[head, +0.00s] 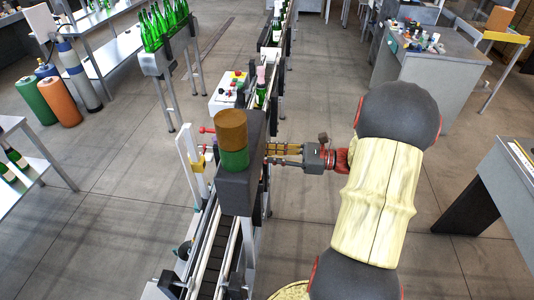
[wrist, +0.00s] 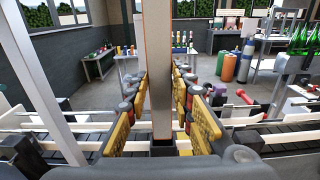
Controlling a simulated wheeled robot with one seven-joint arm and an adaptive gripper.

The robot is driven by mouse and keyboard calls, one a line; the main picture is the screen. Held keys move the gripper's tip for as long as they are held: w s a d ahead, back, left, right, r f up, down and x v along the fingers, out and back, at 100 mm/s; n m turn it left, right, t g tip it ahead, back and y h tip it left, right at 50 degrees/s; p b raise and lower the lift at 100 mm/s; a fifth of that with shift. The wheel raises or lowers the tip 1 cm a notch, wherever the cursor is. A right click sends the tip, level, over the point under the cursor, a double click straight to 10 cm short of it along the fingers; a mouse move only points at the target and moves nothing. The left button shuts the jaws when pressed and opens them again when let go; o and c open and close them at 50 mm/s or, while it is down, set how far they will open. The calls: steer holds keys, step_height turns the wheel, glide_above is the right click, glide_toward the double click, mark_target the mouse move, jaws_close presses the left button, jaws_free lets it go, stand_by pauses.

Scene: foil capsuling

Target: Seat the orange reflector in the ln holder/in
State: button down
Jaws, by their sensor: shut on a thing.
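My gripper (head: 285,150) reaches in from the right at the conveyor, beside a dark housing. In the wrist view its yellow-padded fingers (wrist: 163,125) stand on both sides of a tall, narrow upright piece, grey with an orange-brown edge, which I take to be the orange reflector (wrist: 161,70). The gripper is shut on it. Its top runs out of the wrist view. Its lower end is over or in a small dark slot, perhaps the holder (wrist: 163,150); I cannot tell whether it is seated. In the head view the dark housing hides the fingertips and the held piece.
The dark housing (head: 241,185) carries an amber-and-green beacon (head: 232,140) close to my gripper. The conveyor (head: 210,255) runs front to back under it. A white bracket (head: 187,165) and a red knob (head: 207,130) stand left. Floor on the right is clear before a grey bench.

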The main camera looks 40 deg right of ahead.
steer(key=shift+f+b, duration=1)
steer(key=shift+f, duration=1.8)
steer(key=shift+f, duration=0.15)
steer(key=c, duration=1.8)
jaws_free()
steer(key=o, duration=0.3)
steer(key=shift+o, duration=0.2)
steer(key=v, duration=1.2)
steer(key=shift+s, duration=0.1)
